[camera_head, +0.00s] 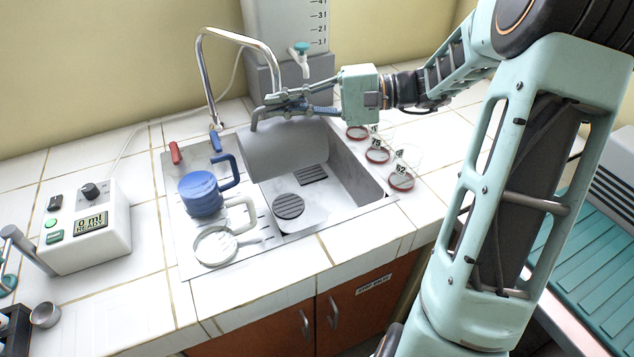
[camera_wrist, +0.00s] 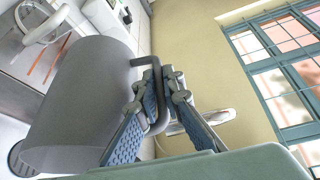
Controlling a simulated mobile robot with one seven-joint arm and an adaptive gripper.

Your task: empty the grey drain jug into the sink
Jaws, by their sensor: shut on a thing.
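The grey drain jug (camera_head: 285,150) hangs tipped over the sink basin (camera_head: 358,175), below my gripper (camera_head: 268,105). In the wrist view the jug (camera_wrist: 85,100) fills the left side, and my gripper (camera_wrist: 155,105) is shut on its handle (camera_wrist: 150,62). The jug's mouth and inside are hidden, so I cannot tell whether any liquid is in it or running out. The round drain (camera_head: 288,206) shows on the basin floor, clear of the jug.
A blue jug (camera_head: 203,195) and a white jug (camera_head: 215,245) stand on the drainboard left of the basin. The curved tap (camera_head: 200,70) rises behind. A control box (camera_head: 88,230) reads 0 ml.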

